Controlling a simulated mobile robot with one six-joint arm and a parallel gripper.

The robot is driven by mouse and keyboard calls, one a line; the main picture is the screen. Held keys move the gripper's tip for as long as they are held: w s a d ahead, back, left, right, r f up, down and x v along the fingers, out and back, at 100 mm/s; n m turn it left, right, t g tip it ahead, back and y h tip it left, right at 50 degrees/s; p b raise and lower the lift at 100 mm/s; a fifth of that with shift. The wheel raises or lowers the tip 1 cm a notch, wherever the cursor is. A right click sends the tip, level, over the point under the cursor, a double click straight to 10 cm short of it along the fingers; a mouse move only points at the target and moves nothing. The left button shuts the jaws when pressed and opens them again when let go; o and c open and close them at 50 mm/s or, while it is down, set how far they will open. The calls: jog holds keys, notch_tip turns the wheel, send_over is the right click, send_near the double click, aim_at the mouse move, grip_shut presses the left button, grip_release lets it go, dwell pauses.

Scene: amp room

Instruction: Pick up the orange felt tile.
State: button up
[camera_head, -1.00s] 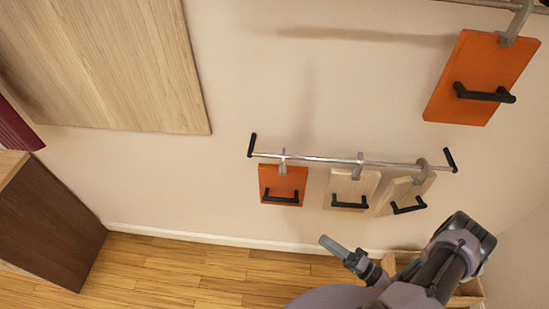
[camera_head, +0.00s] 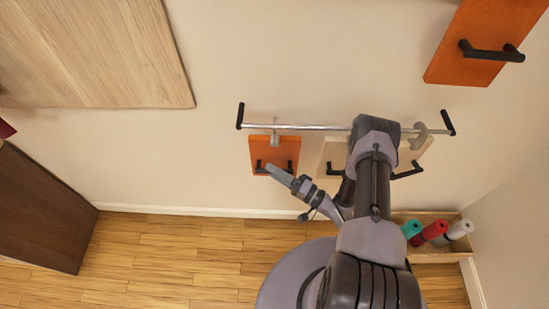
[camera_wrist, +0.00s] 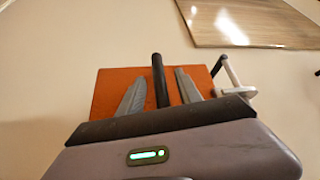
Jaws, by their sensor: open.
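A small orange felt tile (camera_head: 285,148) with a black bar handle hangs by a grey hook from the lower rail, at its left end. It fills the middle of the wrist view (camera_wrist: 108,88), its handle (camera_wrist: 160,80) pointing between my fingers. My gripper (camera_head: 272,172) is in front of the tile's lower part, covering part of the handle in the head view. In the wrist view my gripper (camera_wrist: 160,74) is open, one finger on each side of the handle with gaps showing. A larger orange tile (camera_head: 465,45) with its own handle hangs at the upper right.
The lower rail (camera_head: 315,127) also bears pale tiles (camera_head: 332,152), partly hidden by my arm. A wooden bin (camera_head: 435,257) with teal, red and white rolls stands below right. A wood panel (camera_head: 90,50) is on the wall at left, a dark cabinet (camera_head: 40,210) below it.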

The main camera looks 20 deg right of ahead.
jog(key=shift+w+a+r, duration=0.1)
jog(key=shift+w+a, duration=0.15)
jog(key=shift+w, duration=0.05)
grip_shut()
dwell(1.2)
